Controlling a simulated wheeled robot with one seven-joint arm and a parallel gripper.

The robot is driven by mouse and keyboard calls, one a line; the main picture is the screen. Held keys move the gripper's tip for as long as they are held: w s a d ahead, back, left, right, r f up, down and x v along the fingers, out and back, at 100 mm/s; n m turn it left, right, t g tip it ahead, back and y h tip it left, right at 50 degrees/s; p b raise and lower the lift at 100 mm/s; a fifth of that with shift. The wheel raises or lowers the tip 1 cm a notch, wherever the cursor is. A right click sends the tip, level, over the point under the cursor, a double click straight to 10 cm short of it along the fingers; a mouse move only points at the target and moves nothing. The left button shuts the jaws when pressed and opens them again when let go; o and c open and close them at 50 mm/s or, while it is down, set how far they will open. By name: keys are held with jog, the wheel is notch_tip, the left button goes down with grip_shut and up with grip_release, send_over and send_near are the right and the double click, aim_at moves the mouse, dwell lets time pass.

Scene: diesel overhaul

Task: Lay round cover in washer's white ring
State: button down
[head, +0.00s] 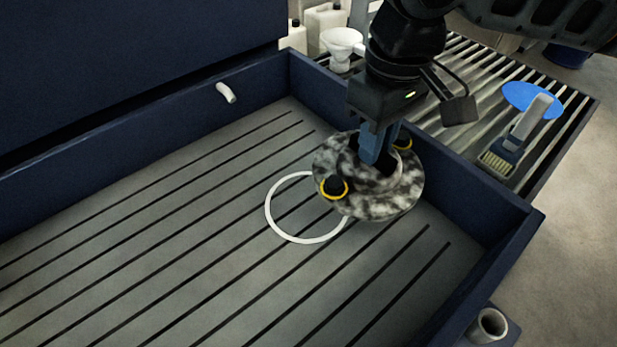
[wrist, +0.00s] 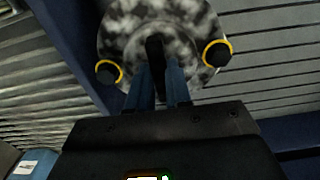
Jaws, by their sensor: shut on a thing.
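The round cover (head: 395,200) is a mottled grey-and-white disc with two black knobs ringed in yellow. It also shows at the top of the wrist view (wrist: 130,42). My gripper (head: 375,158) is shut on the cover's raised middle part, its blue fingers pointing down, and holds the cover over the washer. The white ring (head: 283,232) is marked on the slatted grey floor of the washer (head: 150,225). In the head view the cover overlaps the ring's upper right part and hides it. The cover looks raised above the floor; the exact gap I cannot tell.
Dark blue walls (head: 510,225) edge the washer. A white spout (head: 226,92) sticks out of the back wall. A slatted rack at the right holds a brush (head: 515,140) and a blue disc (head: 530,97). A white funnel (head: 341,40) stands behind. The washer floor at left is clear.

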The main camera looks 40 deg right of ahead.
jog(key=w+a+f, duration=0.6)
jog(key=w+a, duration=0.1)
send_over(307, 205)
jog(key=shift+f, duration=1.85)
jog(key=shift+f, duration=0.15)
jog(key=c, duration=1.1)
grip_release()
jog(key=shift+o, duration=0.2)
notch_tip(307, 205, up, 12)
jog(key=p, duration=0.1)
